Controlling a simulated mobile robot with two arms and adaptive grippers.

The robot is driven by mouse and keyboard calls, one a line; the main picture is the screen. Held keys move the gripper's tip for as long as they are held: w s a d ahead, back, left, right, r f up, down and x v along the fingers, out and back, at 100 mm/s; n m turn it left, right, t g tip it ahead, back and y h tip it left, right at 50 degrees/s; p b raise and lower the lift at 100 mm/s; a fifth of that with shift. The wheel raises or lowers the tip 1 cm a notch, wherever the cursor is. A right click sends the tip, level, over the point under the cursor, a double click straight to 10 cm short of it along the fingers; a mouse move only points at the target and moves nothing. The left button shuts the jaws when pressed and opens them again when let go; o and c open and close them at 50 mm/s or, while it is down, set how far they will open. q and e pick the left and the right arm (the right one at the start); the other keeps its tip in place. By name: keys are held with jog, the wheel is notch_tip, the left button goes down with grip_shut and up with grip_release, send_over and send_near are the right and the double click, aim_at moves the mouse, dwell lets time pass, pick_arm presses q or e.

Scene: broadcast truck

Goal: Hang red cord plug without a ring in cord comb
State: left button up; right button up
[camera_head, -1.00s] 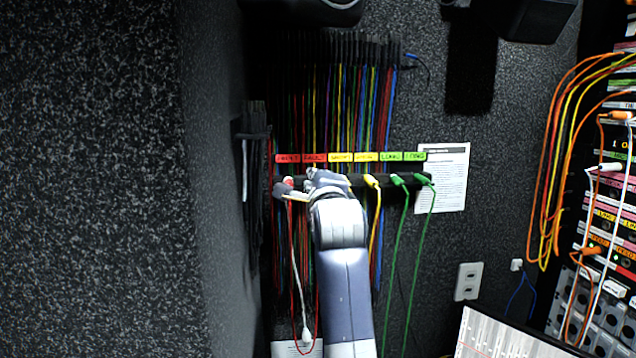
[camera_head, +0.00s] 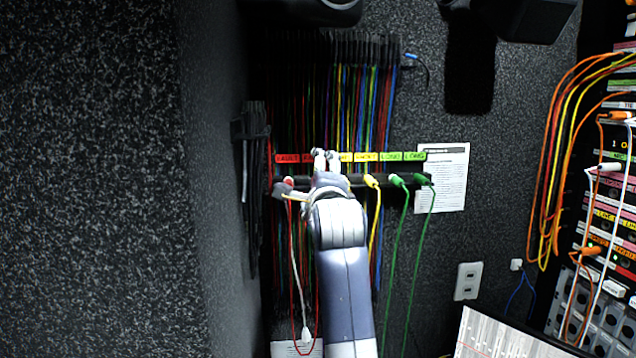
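The cord comb (camera_head: 355,181) is a dark horizontal bar below a row of red, yellow and green labels (camera_head: 390,157). A red plug (camera_head: 288,181) sits at its left end. A thin red cord (camera_head: 291,240) hangs from there in a long loop that rises again towards my arm. My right gripper (camera_head: 325,156) is in front of the label strip, just above the bar. Its two pale fingertips are apart, with no plug visible between them. My arm hides the bar's middle and whatever hangs there; I cannot make out a ring on the red plug. My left gripper is not in view.
A yellow plug (camera_head: 371,181) and two green plugs (camera_head: 398,180) hang to the right in the comb. Many coloured cords (camera_head: 375,110) hang behind. A white plug (camera_head: 306,334) dangles low. A patch panel (camera_head: 615,200) stands at the right, a grey wall (camera_head: 110,180) at the left.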

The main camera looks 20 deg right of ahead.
jog(key=shift+s, duration=0.1)
dwell(0.6)
jog(key=shift+v, duration=1.4)
jog(key=shift+s, duration=0.1)
jog(key=v, duration=0.5)
